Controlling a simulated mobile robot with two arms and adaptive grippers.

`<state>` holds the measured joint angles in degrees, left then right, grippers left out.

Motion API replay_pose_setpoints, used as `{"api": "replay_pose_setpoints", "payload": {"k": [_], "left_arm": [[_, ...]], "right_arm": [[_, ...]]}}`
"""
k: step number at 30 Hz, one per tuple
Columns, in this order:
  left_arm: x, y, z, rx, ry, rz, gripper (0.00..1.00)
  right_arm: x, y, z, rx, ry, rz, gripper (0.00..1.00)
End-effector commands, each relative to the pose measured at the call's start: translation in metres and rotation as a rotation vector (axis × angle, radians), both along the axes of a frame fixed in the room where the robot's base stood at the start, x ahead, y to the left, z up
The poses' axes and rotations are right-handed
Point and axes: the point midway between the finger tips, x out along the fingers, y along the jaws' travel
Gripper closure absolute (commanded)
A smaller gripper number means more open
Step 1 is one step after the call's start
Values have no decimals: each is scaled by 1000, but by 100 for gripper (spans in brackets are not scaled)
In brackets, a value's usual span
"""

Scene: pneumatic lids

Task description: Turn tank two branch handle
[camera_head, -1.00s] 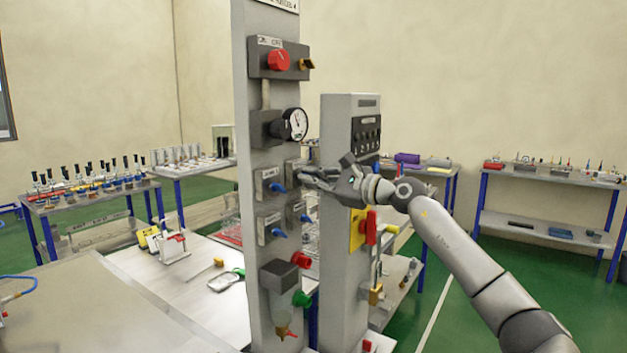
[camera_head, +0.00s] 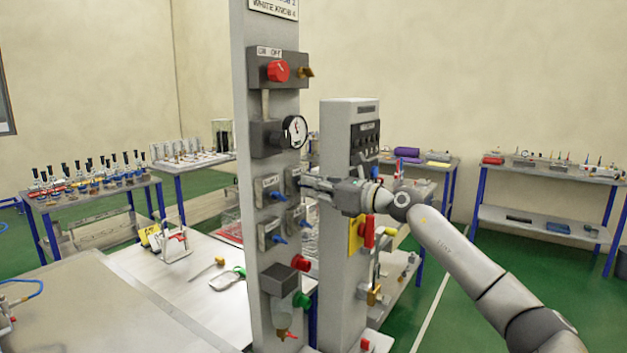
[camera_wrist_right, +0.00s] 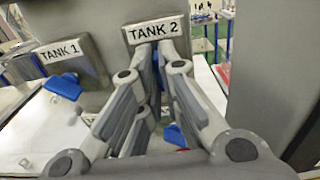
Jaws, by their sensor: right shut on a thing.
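The tank two valve block (camera_wrist_right: 130,14), labelled TANK 2, is on the grey panel (camera_head: 250,200). In the head view this block (camera_head: 292,174) is partly behind my right gripper (camera_head: 304,184). In the right wrist view my right gripper (camera_wrist_right: 157,62) is closed just below the TANK 2 label, gripping the branch handle there; the fingers hide nearly all of that handle. The tank one block (camera_wrist_right: 85,65) sits to its left with a blue handle (camera_wrist_right: 63,84). My left gripper is not in view.
Another blue handle (camera_wrist_right: 173,135) shows below, behind my fingers. The panel also carries a red knob (camera_head: 278,71), a gauge (camera_head: 295,131) and a red button (camera_head: 301,263). A second grey column (camera_head: 338,250) with a red-handled switch (camera_head: 368,233) stands close under my right arm.

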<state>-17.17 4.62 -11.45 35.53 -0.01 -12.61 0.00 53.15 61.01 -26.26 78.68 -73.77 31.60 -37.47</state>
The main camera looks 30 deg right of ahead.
Motion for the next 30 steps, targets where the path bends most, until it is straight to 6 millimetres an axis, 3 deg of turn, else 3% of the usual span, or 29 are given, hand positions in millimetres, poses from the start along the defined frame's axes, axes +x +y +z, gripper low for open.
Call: {"api": "replay_pose_setpoints", "payload": {"k": [1,18,30], "left_arm": [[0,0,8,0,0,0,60],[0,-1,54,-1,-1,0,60],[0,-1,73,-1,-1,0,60]], "right_arm": [[0,-1,7,42,11,-3,100],[0,-2,9,523,205,-3,100],[0,-2,8,721,283,-2,100]]}}
